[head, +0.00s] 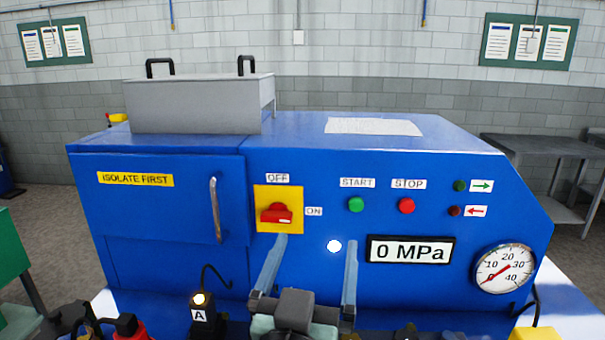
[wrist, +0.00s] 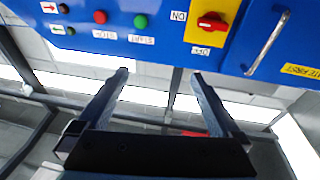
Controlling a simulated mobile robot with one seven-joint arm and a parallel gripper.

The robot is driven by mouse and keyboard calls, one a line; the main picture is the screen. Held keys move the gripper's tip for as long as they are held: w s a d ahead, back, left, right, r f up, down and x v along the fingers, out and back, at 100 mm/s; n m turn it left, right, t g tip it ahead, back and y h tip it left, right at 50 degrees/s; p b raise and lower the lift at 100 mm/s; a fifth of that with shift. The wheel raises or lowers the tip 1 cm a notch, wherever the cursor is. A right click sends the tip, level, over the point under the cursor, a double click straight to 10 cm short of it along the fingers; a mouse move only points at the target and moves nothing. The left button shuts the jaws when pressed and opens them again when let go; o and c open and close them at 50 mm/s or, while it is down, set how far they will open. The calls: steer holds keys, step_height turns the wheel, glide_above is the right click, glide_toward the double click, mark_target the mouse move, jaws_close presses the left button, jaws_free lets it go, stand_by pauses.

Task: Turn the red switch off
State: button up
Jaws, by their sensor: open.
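The red switch (head: 276,213) is a rotary knob on a yellow plate (head: 261,195) on the blue machine's front. Its handle lies roughly level, in line with the ON label (head: 314,211) at its right. The OFF label (head: 277,178) is above the plate. The switch also shows upside down in the wrist view (wrist: 211,22), beyond the fingertips and to their right. My gripper (head: 316,241) is open and empty, below and to the right of the switch. In the wrist view my gripper (wrist: 159,73) has both fingers spread, with nothing between them.
The blue machine (head: 165,225) carries a door handle (head: 215,210) left of the switch. A green START button (head: 356,204), a red STOP button (head: 407,205), a 0 MPa display (head: 410,250) and a gauge (head: 505,269) are to the right. A lamp marked A (head: 201,314) stands low left.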

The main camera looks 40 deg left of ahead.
mark_target(276, 221)
steer(key=s+a+f+n+g+y+p, duration=0.1)
steer(key=s+a+f+g+p, duration=0.25)
steer(key=a, duration=0.25)
steer(key=shift+t, duration=0.25)
steer(key=p+x, duration=0.3)
steer(key=x, duration=0.9)
steer(key=shift+w+a, duration=0.15)
steer(key=shift+a, duration=0.1)
steer(key=c, duration=1.4)
